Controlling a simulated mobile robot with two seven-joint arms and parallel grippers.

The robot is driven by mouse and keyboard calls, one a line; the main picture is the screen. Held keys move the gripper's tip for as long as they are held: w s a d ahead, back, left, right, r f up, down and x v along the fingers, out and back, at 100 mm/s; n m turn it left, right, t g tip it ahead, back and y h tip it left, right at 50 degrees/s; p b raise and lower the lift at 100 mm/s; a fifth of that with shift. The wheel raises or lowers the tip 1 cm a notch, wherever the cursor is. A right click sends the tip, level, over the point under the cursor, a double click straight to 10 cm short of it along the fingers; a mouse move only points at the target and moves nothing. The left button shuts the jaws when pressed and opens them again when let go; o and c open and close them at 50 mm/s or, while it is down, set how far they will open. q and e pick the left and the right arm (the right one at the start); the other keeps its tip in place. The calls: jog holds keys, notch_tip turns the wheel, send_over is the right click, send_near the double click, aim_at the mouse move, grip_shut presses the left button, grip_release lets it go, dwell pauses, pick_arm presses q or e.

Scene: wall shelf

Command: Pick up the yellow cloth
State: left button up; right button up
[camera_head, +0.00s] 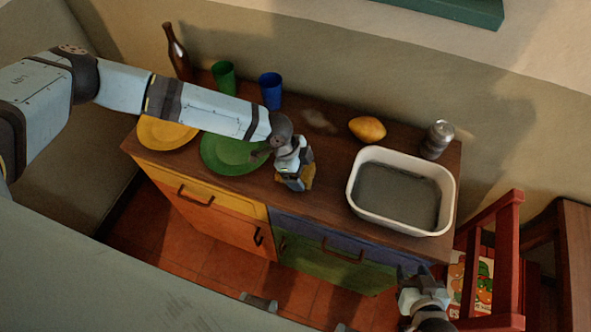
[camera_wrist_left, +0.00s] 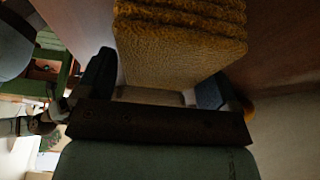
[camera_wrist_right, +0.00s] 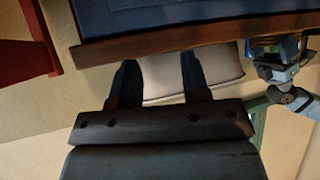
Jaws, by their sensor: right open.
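The yellow cloth (camera_head: 309,177) shows as a small patch at the cabinet top's front edge, mostly hidden behind my left gripper (camera_head: 294,182). In the left wrist view the folded, thick, fuzzy cloth (camera_wrist_left: 178,50) fills the upper middle, with its near edge between the fingers of my left gripper (camera_wrist_left: 160,90). The fingers stand wide apart around it; whether they press on it I cannot tell. My right gripper (camera_head: 415,275) is low, in front of the cabinet's right end. In the right wrist view its fingers (camera_wrist_right: 158,80) are apart with nothing between them.
A white basin (camera_head: 360,205), a yellow-orange fruit (camera_head: 367,129) and a metal shaker (camera_head: 437,139) stand right. Green (camera_head: 222,152) and yellow (camera_head: 165,133) plates, two cups and a brown bottle (camera_head: 178,53) stand left. A red chair (camera_head: 508,250) is near my right gripper.

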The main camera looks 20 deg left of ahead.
pick_arm(q)
jog(key=c, duration=0.6)
notch_tip(320, 180, up, 20)
jog(key=shift+r+b, duration=0.1)
jog(key=shift+b, duration=0.7)
jog(key=o, duration=0.4)
jog(key=c, duration=0.3)
